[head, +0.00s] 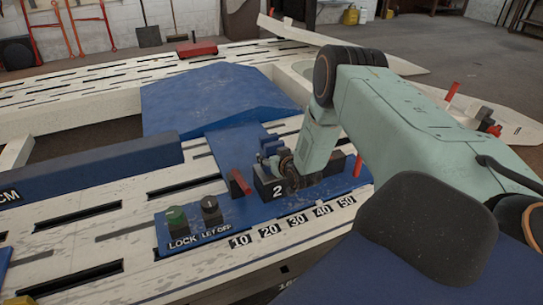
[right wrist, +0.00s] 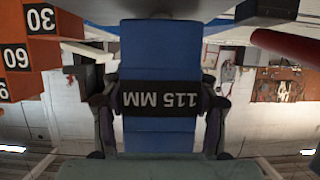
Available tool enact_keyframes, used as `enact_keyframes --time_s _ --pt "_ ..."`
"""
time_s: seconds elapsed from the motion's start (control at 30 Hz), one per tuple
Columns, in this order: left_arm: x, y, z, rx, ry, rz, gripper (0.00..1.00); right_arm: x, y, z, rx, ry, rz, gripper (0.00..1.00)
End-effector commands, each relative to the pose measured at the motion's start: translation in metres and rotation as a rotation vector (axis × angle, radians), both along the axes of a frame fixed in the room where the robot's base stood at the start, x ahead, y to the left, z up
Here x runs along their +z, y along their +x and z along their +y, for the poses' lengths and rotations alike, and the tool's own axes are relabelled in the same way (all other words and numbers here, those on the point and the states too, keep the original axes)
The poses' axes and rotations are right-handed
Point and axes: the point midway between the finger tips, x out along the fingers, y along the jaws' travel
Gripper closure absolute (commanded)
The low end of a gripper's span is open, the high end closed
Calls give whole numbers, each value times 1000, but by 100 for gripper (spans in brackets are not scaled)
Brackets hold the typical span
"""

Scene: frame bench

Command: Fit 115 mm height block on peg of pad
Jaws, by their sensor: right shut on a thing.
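The 115 mm height block (right wrist: 160,60) is blue with a dark band reading "115 MM", upside down in the right wrist view. My right gripper (right wrist: 160,112) is shut on it, one finger on each side of the band. In the head view my right gripper (head: 287,165) is low over the blue control panel, beside a dark block marked "2" (head: 268,187). Small blue parts (head: 270,147) show at the gripper there; I cannot tell where the held block ends. The peg is hidden, and I cannot tell whether the block touches the pad. My left gripper is not in view.
The blue panel (head: 190,235) has a green LOCK button, a LET OFF knob, a red lever (head: 240,182) and labels 10 to 50. A dark blue beam (head: 90,170) lies left. A blue ramp (head: 215,95) lies behind. Orange numbered blocks (right wrist: 30,50) show in the wrist view.

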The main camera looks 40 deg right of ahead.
Motion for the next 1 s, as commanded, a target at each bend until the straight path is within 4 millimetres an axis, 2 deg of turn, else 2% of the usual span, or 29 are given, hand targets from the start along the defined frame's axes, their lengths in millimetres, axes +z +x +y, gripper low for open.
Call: enact_keyframes --time_s 0.43,0.47,0.77,1.0 --pt "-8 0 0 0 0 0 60 -6 2 0 0 -2 -8 100" --pt "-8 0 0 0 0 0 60 -6 2 0 0 -2 -8 39" --pt "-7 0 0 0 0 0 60 -7 1 0 0 -1 -3 14" --pt "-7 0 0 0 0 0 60 -8 0 0 0 -1 -2 14"
